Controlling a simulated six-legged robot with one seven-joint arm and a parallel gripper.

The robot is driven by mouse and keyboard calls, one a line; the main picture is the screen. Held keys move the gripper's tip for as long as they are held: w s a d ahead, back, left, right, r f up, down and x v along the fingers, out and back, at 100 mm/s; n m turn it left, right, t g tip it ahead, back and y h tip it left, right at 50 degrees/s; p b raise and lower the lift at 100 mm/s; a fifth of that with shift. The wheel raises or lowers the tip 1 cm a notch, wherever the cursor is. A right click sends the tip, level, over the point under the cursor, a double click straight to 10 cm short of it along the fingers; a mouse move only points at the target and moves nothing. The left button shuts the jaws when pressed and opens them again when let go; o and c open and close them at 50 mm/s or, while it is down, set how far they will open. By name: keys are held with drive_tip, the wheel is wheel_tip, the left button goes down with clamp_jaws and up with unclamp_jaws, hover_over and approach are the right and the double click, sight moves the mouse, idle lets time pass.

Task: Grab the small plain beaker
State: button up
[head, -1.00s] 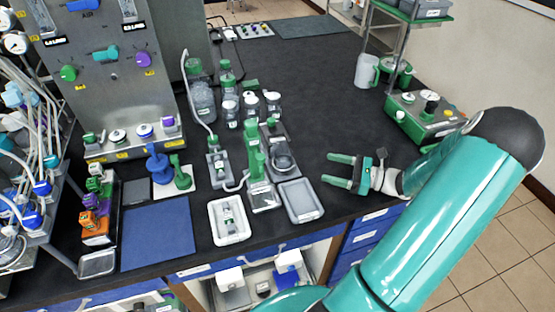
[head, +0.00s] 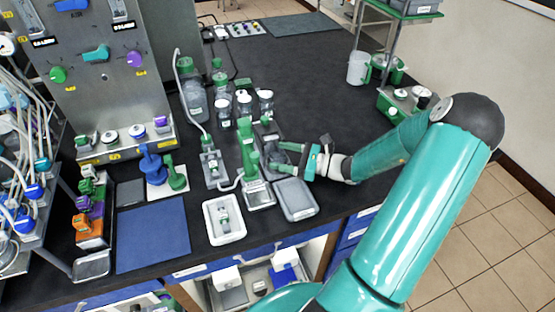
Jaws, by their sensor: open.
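A small clear vessel, which looks like the small plain beaker (head: 272,154), stands in a dark tray (head: 264,131) right of the green-handled stand. It is partly hidden and hard to make out. My gripper (head: 281,157), with two green fingers, is open and reaches in from the right at the vessel. One finger lies on its far side and one on its near side in the picture. I cannot tell whether the fingers touch it.
A green-handled stand (head: 247,160) is close left of my fingertips. A grey tray (head: 296,198) lies just in front, and a white tray (head: 222,220) further left. Several white-capped bottles (head: 244,103) stand behind. A white jug (head: 358,68) stands at the back right. The bench's back middle is clear.

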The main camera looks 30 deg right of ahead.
drive_tip(key=shift+a, duration=0.1)
drive_tip(key=shift+c, duration=0.2)
drive_tip(key=c, duration=1.1)
drive_tip(key=shift+w+r, duration=0.1)
drive_tip(key=shift+c, duration=0.2)
